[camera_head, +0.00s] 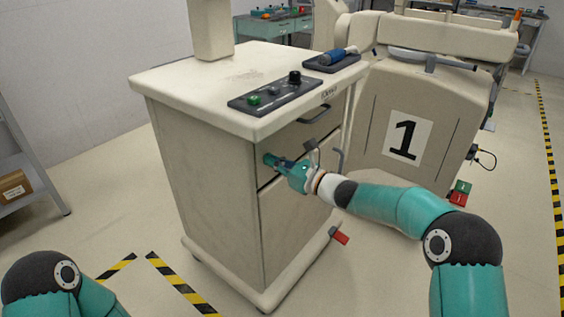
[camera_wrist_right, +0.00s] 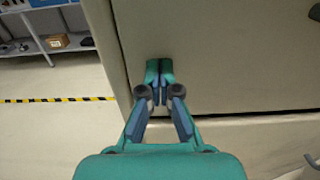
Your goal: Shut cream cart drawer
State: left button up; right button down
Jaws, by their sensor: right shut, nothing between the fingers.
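The cream cart (camera_head: 208,175) stands in the middle of the head view, with its drawer fronts facing right. My right gripper (camera_head: 270,160) is shut and empty, with its fingertips at the left part of a drawer front (camera_head: 295,137). In the right wrist view the closed fingertips (camera_wrist_right: 159,68) are against or just before the cream drawer front (camera_wrist_right: 225,60), near its left edge. A dark seam runs below that front. The drawer looks nearly flush; a small remaining gap is hard to judge. My left gripper is out of view.
A control panel (camera_head: 275,92) and a dark tray with a blue tool (camera_head: 335,58) lie on the cart top. A cream machine marked 1 (camera_head: 430,110) stands to the right. A shelf (camera_head: 28,190) is at left.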

jog(key=shift+s+a+r, duration=0.1)
jog(key=shift+a+r, duration=0.15)
